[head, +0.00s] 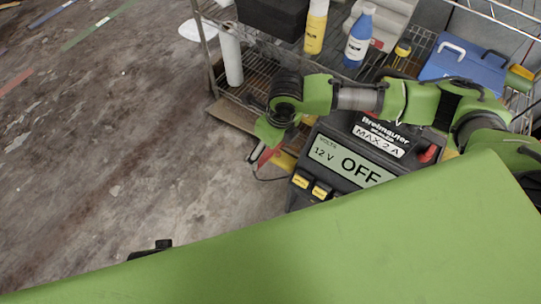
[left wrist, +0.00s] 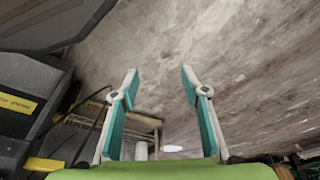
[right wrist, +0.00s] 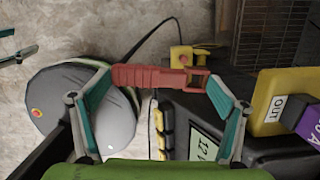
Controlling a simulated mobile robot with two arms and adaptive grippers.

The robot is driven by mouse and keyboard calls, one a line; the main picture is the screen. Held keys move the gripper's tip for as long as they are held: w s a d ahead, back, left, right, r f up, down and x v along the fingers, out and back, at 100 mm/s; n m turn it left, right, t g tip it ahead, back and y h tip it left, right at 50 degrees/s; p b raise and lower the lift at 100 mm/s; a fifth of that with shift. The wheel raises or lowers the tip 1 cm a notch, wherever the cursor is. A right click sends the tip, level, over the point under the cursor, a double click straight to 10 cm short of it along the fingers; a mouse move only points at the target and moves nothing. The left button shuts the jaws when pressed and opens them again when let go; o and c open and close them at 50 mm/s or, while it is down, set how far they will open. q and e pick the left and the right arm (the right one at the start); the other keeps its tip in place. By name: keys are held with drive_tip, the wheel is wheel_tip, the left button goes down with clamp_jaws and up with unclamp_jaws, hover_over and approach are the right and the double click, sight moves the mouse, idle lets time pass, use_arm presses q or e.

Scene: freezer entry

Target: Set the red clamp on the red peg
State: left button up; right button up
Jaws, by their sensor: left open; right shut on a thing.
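The red clamp (right wrist: 150,77) lies crosswise between the fingers of my right gripper (right wrist: 160,85), which is shut on it. In the head view, the clamp (head: 265,157) shows below the right gripper (head: 268,148), at the charger's left side. A yellow block (right wrist: 181,57) with a small red part (right wrist: 184,60), possibly the red peg, is close to the clamp's right end; I cannot tell whether they touch. The yellow block (head: 283,160) is partly hidden in the head view. My left gripper (left wrist: 160,78) is open and empty, over the floor.
The black battery charger (head: 350,160) has a display reading OFF. A wire shelf (head: 262,75) behind it holds a yellow bottle (head: 315,30), a blue bottle (head: 358,40) and a blue box (head: 465,65). A dark cable (right wrist: 150,40) runs from the clamp area. The floor at left is largely clear.

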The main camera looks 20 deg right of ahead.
sight(270, 157)
use_arm(q)
drive_tip(key=shift+w+r, duration=0.1)
drive_tip(key=shift+r, duration=0.05)
use_arm(e)
drive_tip(key=shift+a+f+n, duration=0.1)
drive_tip(key=shift+f+n, duration=0.7)
drive_tip(key=shift+f, duration=0.05)
drive_tip(key=shift+r+p, duration=0.1)
drive_tip(key=shift+p, duration=0.2)
wheel_tip(270, 157, down, 2)
drive_tip(key=shift+f+b, duration=0.25)
drive_tip(key=shift+b, duration=0.2)
use_arm(q)
drive_tip(key=shift+r, duration=0.5)
use_arm(e)
drive_tip(key=shift+f, duration=0.8)
use_arm(q)
drive_tip(key=shift+f, duration=0.1)
drive_tip(key=shift+s+x, duration=0.15)
drive_tip(key=shift+x, duration=0.55)
drive_tip(key=shift+s+x, duration=0.2)
drive_tip(key=shift+x, duration=0.5)
